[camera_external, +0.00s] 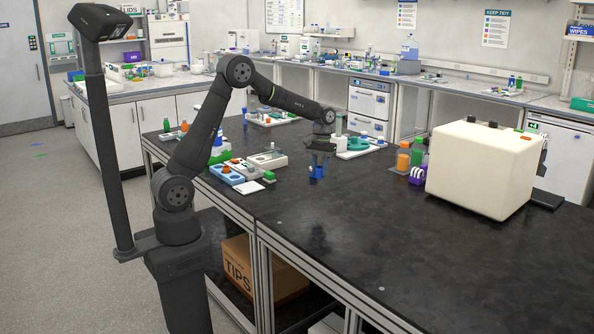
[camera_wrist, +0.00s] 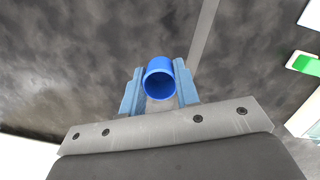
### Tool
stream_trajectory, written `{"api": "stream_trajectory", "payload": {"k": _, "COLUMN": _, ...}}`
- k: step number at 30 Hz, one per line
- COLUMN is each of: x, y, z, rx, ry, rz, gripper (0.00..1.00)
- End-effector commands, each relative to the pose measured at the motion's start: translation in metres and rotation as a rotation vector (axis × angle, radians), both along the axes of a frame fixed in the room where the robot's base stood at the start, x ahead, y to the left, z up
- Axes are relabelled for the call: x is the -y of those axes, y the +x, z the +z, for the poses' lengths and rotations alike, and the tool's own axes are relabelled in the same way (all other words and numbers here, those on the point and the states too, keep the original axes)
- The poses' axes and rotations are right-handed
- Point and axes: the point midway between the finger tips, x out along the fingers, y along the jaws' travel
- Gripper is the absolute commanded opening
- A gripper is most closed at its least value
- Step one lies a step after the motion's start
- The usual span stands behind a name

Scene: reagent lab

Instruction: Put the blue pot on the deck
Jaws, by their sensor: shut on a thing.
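The blue pot (camera_external: 317,174) is between the fingers of my gripper (camera_external: 318,166), low over the middle of the black bench. Whether its bottom touches the bench is hard to tell. In the wrist view the blue pot (camera_wrist: 157,66) shows its round open end toward the camera. The two light blue fingers of my gripper (camera_wrist: 159,80) are shut on its sides. I cannot tell for sure which thing is the deck; a white tray with a teal round part (camera_external: 358,144) stands behind my gripper, and a white and grey unit (camera_external: 268,159) stands to its left.
A large cream box-shaped machine (camera_external: 484,168) stands on the right. Orange and green containers (camera_external: 403,161) and a purple rack (camera_external: 417,175) are beside it. A blue rack with orange pieces (camera_external: 227,173) and a white card (camera_external: 249,187) lie at left. The front bench (camera_external: 370,235) is clear.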

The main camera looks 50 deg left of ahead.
Motion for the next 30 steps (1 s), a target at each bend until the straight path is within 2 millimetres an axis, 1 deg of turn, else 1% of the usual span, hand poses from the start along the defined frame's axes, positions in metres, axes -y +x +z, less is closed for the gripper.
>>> {"api": "stream_trajectory", "payload": {"k": 1, "x": 0.027, "y": -0.003, "z": 0.0, "rx": -0.001, "ry": -0.001, "rz": 0.031, "gripper": 0.07}}
{"api": "stream_trajectory", "payload": {"k": 2, "x": 0.042, "y": -0.005, "z": 0.0, "rx": 0.0, "ry": -0.002, "rz": 0.058, "gripper": 0.07}}
{"api": "stream_trajectory", "payload": {"k": 3, "x": 0.061, "y": -0.008, "z": -0.001, "rx": 0.0, "ry": -0.001, "rz": 0.095, "gripper": 0.07}}
{"api": "stream_trajectory", "payload": {"k": 5, "x": 0.089, "y": -0.014, "z": -0.001, "rx": 0.0, "ry": 0.0, "rz": 0.151, "gripper": 0.07}}
{"api": "stream_trajectory", "payload": {"k": 6, "x": 0.107, "y": -0.019, "z": -0.001, "rx": 0.0, "ry": -0.001, "rz": 0.188, "gripper": 0.07}}
{"api": "stream_trajectory", "payload": {"k": 8, "x": 0.134, "y": -0.027, "z": -0.001, "rx": 0.001, "ry": -0.001, "rz": 0.243, "gripper": 0.07}}
{"api": "stream_trajectory", "payload": {"k": 9, "x": 0.152, "y": -0.033, "z": -0.001, "rx": 0.001, "ry": -0.001, "rz": 0.279, "gripper": 0.07}}
{"api": "stream_trajectory", "payload": {"k": 11, "x": 0.178, "y": -0.043, "z": -0.001, "rx": 0.0, "ry": -0.001, "rz": 0.335, "gripper": 0.07}}
{"api": "stream_trajectory", "payload": {"k": 12, "x": 0.195, "y": -0.051, "z": -0.002, "rx": 0.001, "ry": -0.001, "rz": 0.371, "gripper": 0.07}}
{"api": "stream_trajectory", "payload": {"k": 14, "x": 0.22, "y": -0.063, "z": -0.002, "rx": 0.0, "ry": -0.002, "rz": 0.425, "gripper": 0.07}}
{"api": "stream_trajectory", "payload": {"k": 15, "x": 0.236, "y": -0.071, "z": -0.002, "rx": 0.001, "ry": -0.002, "rz": 0.461, "gripper": 0.07}}
{"api": "stream_trajectory", "payload": {"k": 17, "x": 0.26, "y": -0.085, "z": -0.002, "rx": 0.0, "ry": 0.0, "rz": 0.514, "gripper": 0.07}}
{"api": "stream_trajectory", "payload": {"k": 18, "x": 0.275, "y": -0.095, "z": -0.002, "rx": 0.0, "ry": -0.001, "rz": 0.548, "gripper": 0.07}}
{"api": "stream_trajectory", "payload": {"k": 20, "x": 0.297, "y": -0.111, "z": -0.002, "rx": 0.0, "ry": 0.0, "rz": 0.6, "gripper": 0.07}}
{"api": "stream_trajectory", "payload": {"k": 21, "x": 0.311, "y": -0.121, "z": -0.002, "rx": 0.0, "ry": -0.001, "rz": 0.634, "gripper": 0.07}}
{"api": "stream_trajectory", "payload": {"k": 23, "x": 0.331, "y": -0.138, "z": -0.002, "rx": 0.001, "ry": -0.001, "rz": 0.685, "gripper": 0.07}}
{"api": "stream_trajectory", "payload": {"k": 24, "x": 0.344, "y": -0.149, "z": -0.001, "rx": 0.001, "ry": -0.002, "rz": 0.719, "gripper": 0.07}}
{"api": "stream_trajectory", "payload": {"k": 26, "x": 0.363, "y": -0.167, "z": -0.001, "rx": 0.001, "ry": -0.002, "rz": 0.768, "gripper": 0.07}}
{"api": "stream_trajectory", "payload": {"k": 30, "x": 0.402, "y": -0.21, "z": -0.002, "rx": 0.0, "ry": -0.001, "rz": 0.881, "gripper": 0.07}}
